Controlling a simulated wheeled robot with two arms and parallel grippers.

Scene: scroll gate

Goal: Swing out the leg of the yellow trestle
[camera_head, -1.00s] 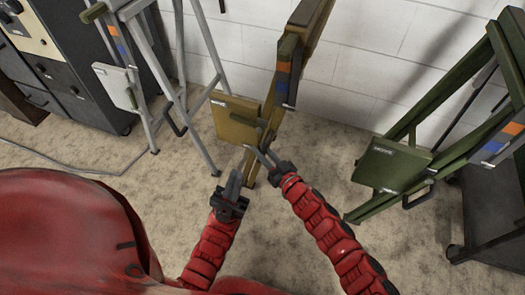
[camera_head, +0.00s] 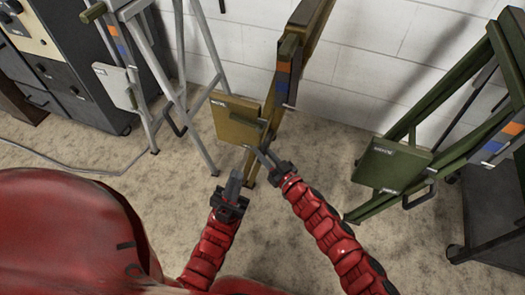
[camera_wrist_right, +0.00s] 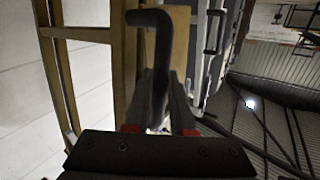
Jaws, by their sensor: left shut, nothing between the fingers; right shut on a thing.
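The yellow trestle (camera_head: 287,75) stands folded in the middle of the head view, against the white wall. A yellow plate (camera_head: 235,121) sits on its left side, and an orange and blue marked strip runs down its front. My right gripper (camera_head: 264,154) is shut on the trestle's dark bent handle (camera_wrist_right: 152,22), just right of and below the plate. The handle rises between the fingers in the right wrist view. My left gripper (camera_head: 234,181) is shut and empty, lower and left of the right one. The trestle's lower end is partly hidden by my grippers.
A grey trestle (camera_head: 180,95) stands to the left, with legs spread. A green trestle (camera_head: 395,165) stands to the right, near a dark cart (camera_head: 488,205). A dark cabinet (camera_head: 85,85) is at far left. Carpet between them is clear.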

